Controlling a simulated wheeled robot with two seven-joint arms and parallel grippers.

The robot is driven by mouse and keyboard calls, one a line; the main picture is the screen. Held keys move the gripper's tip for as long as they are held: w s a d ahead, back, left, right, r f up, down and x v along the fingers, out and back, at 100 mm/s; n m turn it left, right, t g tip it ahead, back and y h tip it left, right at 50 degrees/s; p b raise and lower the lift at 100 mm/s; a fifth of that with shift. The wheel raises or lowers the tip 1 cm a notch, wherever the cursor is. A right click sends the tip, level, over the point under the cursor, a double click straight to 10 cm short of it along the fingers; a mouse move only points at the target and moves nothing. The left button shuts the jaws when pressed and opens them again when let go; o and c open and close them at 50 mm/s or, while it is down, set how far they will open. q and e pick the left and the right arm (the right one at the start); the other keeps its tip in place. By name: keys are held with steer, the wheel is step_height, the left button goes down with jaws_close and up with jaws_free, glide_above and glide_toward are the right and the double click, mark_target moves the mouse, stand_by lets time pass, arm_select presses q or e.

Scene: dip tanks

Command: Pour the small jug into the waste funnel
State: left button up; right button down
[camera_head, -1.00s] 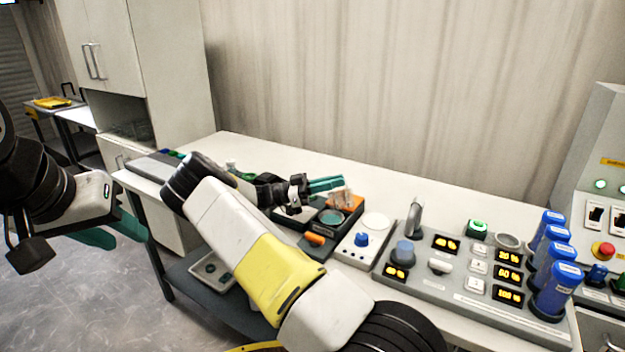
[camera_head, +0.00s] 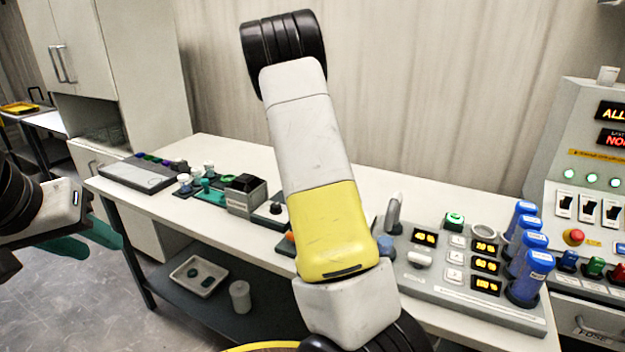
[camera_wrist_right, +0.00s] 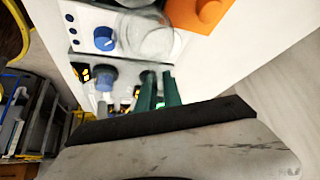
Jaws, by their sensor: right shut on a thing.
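In the right wrist view, the green fingers of my right gripper (camera_wrist_right: 158,92) are close together. A clear round glass vessel (camera_wrist_right: 147,38), which I take for the small jug, shows just beyond their tips. The fingers are shut on it; the exact contact is hard to see. In the head view my right forearm hides that hand and the jug. My left gripper (camera_head: 84,241) is at the left edge, open and empty, away from the bench. I cannot clearly make out the waste funnel; a round grey-rimmed opening (camera_head: 484,231) shows on the control panel.
The control panel (camera_head: 420,263) carries lit displays and blue-capped cylinders (camera_head: 528,275). A blue knob (camera_wrist_right: 104,39) and an orange item (camera_wrist_right: 197,12) show near the jug. Small vessels and a grey box (camera_head: 246,196) stand at the bench's left. A lower shelf holds a tray (camera_head: 199,276).

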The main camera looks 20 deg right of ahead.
steer(key=shift+s+d+f+t+y, duration=0.2)
steer(key=shift+d+t+y, duration=0.15)
steer(key=shift+y, duration=0.45)
steer(key=y, duration=0.1)
steer(key=t+y, duration=0.1)
steer(key=y, duration=0.2)
steer(key=shift+w+a+f+t+y, duration=0.2)
steer(key=shift+a+f+t+y, duration=0.05)
steer(key=shift+a+f+y, duration=0.15)
steer(key=shift+s, duration=0.1)
